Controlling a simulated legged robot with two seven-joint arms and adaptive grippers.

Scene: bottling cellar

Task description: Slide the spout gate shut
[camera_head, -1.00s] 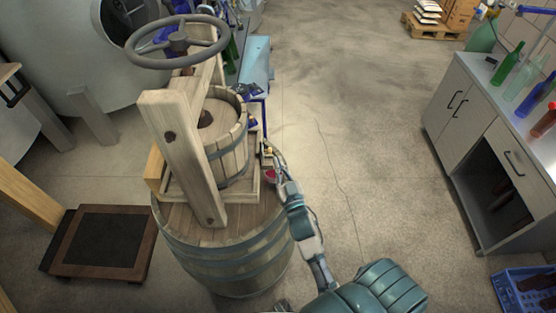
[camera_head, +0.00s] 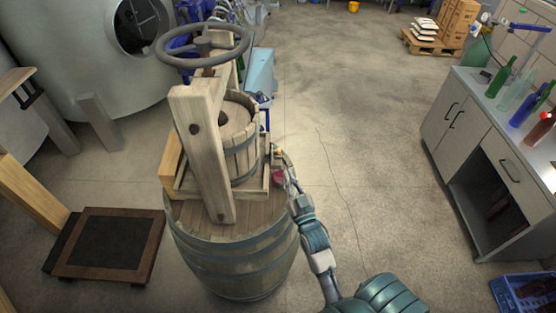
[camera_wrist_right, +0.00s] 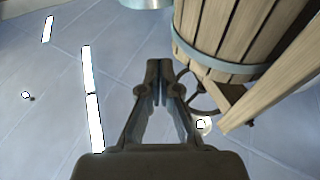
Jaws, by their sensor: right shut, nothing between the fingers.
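The wooden press basket (camera_head: 240,160) sits in a square tray (camera_head: 250,192) on a barrel (camera_head: 235,262) in the head view. A small brass-coloured part (camera_head: 278,152), perhaps at the spout, shows at the tray's right side, with a small red thing (camera_head: 279,177) below it. I cannot make out the spout gate clearly. My right gripper (camera_head: 287,174) is beside these parts, at the tray's right edge. In the wrist view my right gripper (camera_wrist_right: 159,82) is shut and empty, left of the basket (camera_wrist_right: 235,35) and tray edge (camera_wrist_right: 270,92). My left gripper is out of view.
A handwheel (camera_head: 203,45) tops the press frame. A low dark platform (camera_head: 105,243) stands left of the barrel. A cabinet with bottles (camera_head: 490,150) and a blue crate (camera_head: 525,290) stand at the right. The floor between barrel and cabinet is clear.

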